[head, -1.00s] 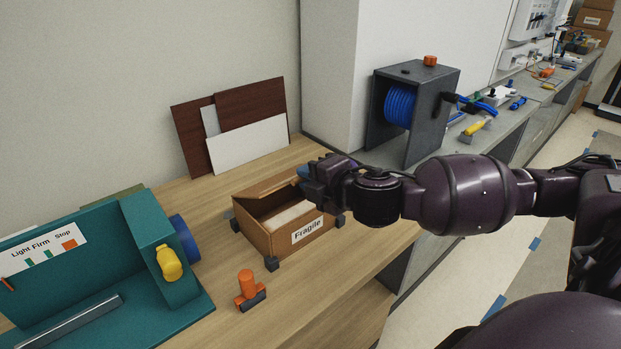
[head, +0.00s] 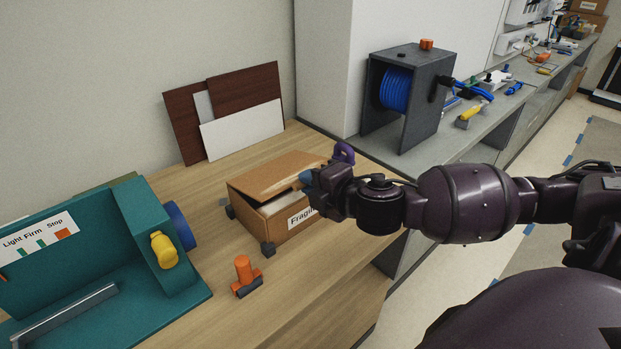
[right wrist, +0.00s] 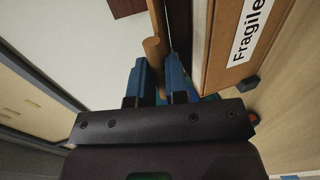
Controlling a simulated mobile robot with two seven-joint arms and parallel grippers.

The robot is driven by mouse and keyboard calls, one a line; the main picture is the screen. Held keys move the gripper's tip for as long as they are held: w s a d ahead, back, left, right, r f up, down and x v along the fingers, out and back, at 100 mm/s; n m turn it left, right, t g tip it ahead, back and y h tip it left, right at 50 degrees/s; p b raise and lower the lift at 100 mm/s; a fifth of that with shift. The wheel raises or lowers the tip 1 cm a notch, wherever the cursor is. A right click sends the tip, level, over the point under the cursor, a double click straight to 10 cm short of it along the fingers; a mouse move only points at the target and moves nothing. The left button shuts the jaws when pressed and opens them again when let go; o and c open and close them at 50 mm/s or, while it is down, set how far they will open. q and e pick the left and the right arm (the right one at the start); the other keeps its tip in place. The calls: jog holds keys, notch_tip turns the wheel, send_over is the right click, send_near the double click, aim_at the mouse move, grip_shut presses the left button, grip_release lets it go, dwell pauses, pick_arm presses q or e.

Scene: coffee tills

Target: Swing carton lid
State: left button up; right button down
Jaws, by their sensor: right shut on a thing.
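The brown cardboard carton (head: 268,233) stands on the wooden bench, with a "Fragile" label on its front. Its lid (head: 272,177) slants down over the box, leaving a narrow gap at the front through which something pale shows. My right gripper (head: 312,182) is at the lid's right front and hides part of the label and the box's right end. In the right wrist view its blue fingers (right wrist: 160,80) are shut around a brown rounded rod (right wrist: 151,50) at the lid's edge. The carton's front (right wrist: 232,45) lies close beside the fingers. My left gripper is out of view.
Dark corner blocks (head: 267,249) stand against the carton. An orange clamp-like piece (head: 244,270) is in front, and a teal fixture (head: 150,225) stands at left. Boards (head: 240,120) lean on the wall.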

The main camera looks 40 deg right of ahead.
aim_at(303, 198)
jog(key=shift+f, duration=0.1)
jog(key=shift+s+f+b, duration=0.2)
jog(key=shift+f+b, duration=0.1)
jog(key=shift+f, duration=0.75)
jog(key=shift+s+f+b, duration=0.2)
jog(key=shift+f+b, duration=0.05)
jog(key=shift+f, duration=0.75)
jog(key=shift+f, duration=0.2)
jog(key=c, duration=1.1)
grip_release()
jog(key=shift+o, duration=0.2)
